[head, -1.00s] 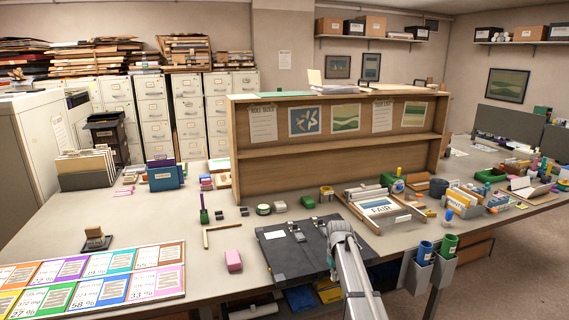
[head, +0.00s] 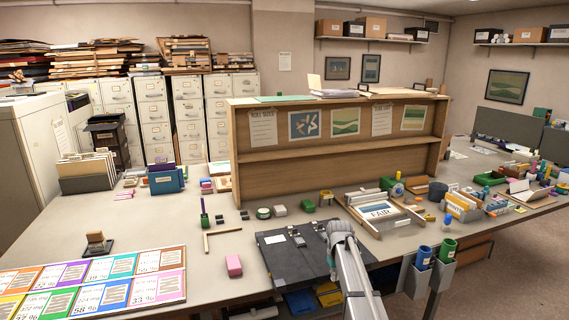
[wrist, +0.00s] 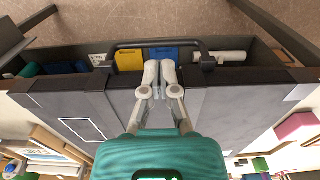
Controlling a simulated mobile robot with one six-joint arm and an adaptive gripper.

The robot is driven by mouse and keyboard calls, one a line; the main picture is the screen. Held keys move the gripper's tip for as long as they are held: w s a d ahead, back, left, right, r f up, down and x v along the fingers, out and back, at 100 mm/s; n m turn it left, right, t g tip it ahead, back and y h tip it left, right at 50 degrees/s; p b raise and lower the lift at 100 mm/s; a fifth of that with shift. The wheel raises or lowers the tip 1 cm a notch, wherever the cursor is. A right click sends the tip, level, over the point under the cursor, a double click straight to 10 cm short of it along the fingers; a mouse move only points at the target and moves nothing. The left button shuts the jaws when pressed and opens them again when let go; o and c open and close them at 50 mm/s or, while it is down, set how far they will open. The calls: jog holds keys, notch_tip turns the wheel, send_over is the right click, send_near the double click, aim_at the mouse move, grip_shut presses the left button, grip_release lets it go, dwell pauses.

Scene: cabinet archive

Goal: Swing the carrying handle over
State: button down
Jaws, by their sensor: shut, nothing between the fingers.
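The dark grey flat portfolio case (head: 283,262) lies on the near edge of the table in the head view. In the wrist view the case (wrist: 70,105) spans the picture, and its black carrying handle (wrist: 135,43) arches out from its edge toward the top, beyond the table's front. My gripper (wrist: 159,64) is shut and empty, with both fingertips together just inside the handle's arch. I cannot tell whether they touch it. In the head view my arm covers the right part of the case, and the handle does not show there.
A pink block (head: 233,265) sits left of the case. A wooden shelf unit (head: 340,155) stands behind. Blue (wrist: 164,53) and yellow (wrist: 129,60) items lie below the table edge.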

notch_tip(320, 180, up, 3)
jog(key=shift+f+p, duration=0.2)
jog(key=shift+p, duration=0.9)
jog(key=shift+f, duration=0.15)
jog(key=f+b, duration=0.3)
jog(key=w+f+b, duration=0.1)
jog(key=f+b, duration=0.2)
jog(key=w+f+b, duration=0.1)
jog(key=f+b, duration=0.2)
jog(key=b, duration=0.1)
jog(key=shift+w+a+f, duration=0.1)
jog(key=shift+a+f, duration=0.25)
jog(key=s+r+m+p, duration=0.1)
jog(key=s+r+p, duration=0.1)
jog(key=s, duration=1.2)
jog(key=s+r+m+p, duration=0.1)
jog(key=s+m, duration=0.1)
jog(key=s, duration=1.3)
jog(key=shift+r+m+p, duration=0.3)
jog(key=shift+r+p, duration=0.05)
